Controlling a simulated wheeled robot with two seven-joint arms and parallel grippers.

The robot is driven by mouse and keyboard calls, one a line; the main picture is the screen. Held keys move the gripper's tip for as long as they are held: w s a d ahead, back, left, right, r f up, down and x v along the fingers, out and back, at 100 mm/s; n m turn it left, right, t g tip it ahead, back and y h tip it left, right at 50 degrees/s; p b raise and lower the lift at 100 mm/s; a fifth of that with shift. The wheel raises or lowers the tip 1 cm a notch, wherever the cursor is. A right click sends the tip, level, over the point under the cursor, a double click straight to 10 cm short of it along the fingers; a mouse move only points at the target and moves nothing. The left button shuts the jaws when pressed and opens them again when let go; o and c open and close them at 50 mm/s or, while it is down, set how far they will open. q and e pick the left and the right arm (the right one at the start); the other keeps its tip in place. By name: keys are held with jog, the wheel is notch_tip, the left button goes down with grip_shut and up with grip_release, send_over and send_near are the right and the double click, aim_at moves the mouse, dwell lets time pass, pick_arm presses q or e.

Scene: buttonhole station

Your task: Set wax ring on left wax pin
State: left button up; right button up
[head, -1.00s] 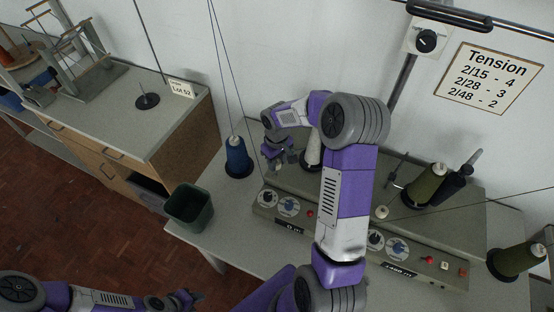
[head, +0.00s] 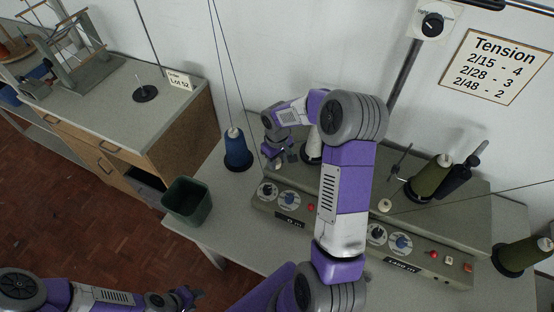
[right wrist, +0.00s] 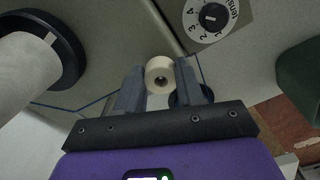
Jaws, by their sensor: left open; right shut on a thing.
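A small cream wax ring (right wrist: 159,76) is between the fingertips of my right gripper (right wrist: 160,84), its hole facing the wrist camera. In the head view the right gripper (head: 279,160) is over the left part of the grey machine (head: 430,222), between the blue cone and the white cone. The ring is too small to make out there. I cannot make out the left wax pin; the gripper and arm cover that area. A second cream ring (head: 385,205) sits on the machine's right part. My left gripper (head: 188,298) is open and empty at the bottom left, over the floor.
The blue cone (head: 236,148) stands left of the right gripper, and the white cone (head: 313,148) just right of it. The white cone is also close in the right wrist view (right wrist: 26,70). A green bin (head: 187,201) stands at the table's left end. Olive cones (head: 428,180) stand right.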

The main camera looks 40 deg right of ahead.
jog(key=shift+f+b, duration=0.35)
jog(key=shift+f, duration=0.15)
jog(key=o, duration=1.1)
notch_tip(320, 180, up, 8)
jog(key=shift+f+p, duration=0.2)
jog(key=shift+p, duration=0.4)
